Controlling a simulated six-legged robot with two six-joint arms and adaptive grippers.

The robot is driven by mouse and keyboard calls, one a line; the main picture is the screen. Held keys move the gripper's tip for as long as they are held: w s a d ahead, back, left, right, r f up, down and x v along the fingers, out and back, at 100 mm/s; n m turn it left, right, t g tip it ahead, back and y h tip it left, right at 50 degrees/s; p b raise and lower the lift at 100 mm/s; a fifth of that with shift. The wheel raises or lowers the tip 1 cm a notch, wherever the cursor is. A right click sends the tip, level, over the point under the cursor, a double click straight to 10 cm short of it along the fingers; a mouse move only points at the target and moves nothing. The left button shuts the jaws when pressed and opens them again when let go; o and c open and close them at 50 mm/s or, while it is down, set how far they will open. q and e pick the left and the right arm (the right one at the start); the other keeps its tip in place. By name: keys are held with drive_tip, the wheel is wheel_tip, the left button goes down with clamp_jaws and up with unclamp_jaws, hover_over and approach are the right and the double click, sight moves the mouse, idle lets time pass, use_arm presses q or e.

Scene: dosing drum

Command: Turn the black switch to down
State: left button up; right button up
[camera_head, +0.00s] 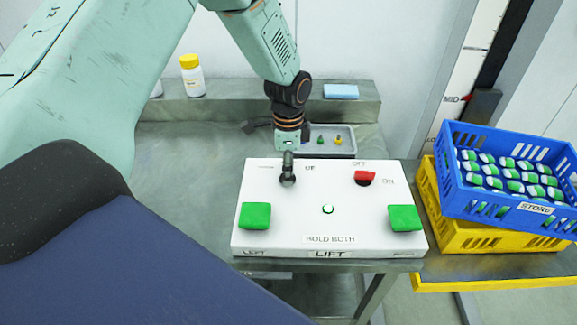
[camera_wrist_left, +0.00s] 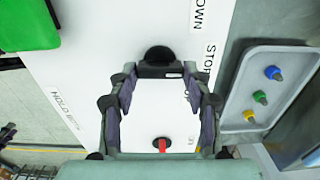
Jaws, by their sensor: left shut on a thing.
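The white control panel (camera_head: 330,220) lies on the metal table. The black switch (camera_head: 287,181) is at its upper left, partly hidden by my left gripper (camera_head: 288,160). In the left wrist view the black switch (camera_wrist_left: 159,54) shows as a dark rounded knob at the fingertips. My left gripper (camera_wrist_left: 160,72) is shut on it. In that view, DOWN and STOP labels are printed right of the knob. An UP label is right of the switch in the head view. The switch's exact pointing is hidden. My right gripper is not in view.
A red switch (camera_head: 364,177) with OFF and ON labels is at the panel's right. Green buttons (camera_head: 255,216) (camera_head: 405,218) are at its front corners. A grey tray (camera_head: 345,146) stands behind. A blue crate (camera_head: 500,205) sits on a yellow crate (camera_head: 470,238) at right.

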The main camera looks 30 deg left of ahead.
use_arm(q)
drive_tip(key=shift+c, duration=1.9)
drive_tip(key=n+p, duration=0.3)
drive_tip(key=n, duration=0.1)
drive_tip(key=shift+s+r, duration=0.1)
drive_tip(key=n+p, duration=0.2)
drive_tip(key=n, duration=0.2)
drive_tip(key=shift+a, duration=0.1)
drive_tip(key=shift+n, duration=0.5)
drive_tip(key=shift+s+f+p, duration=0.1)
drive_tip(key=shift+f+p, duration=0.15)
drive_tip(key=shift+p, duration=0.05)
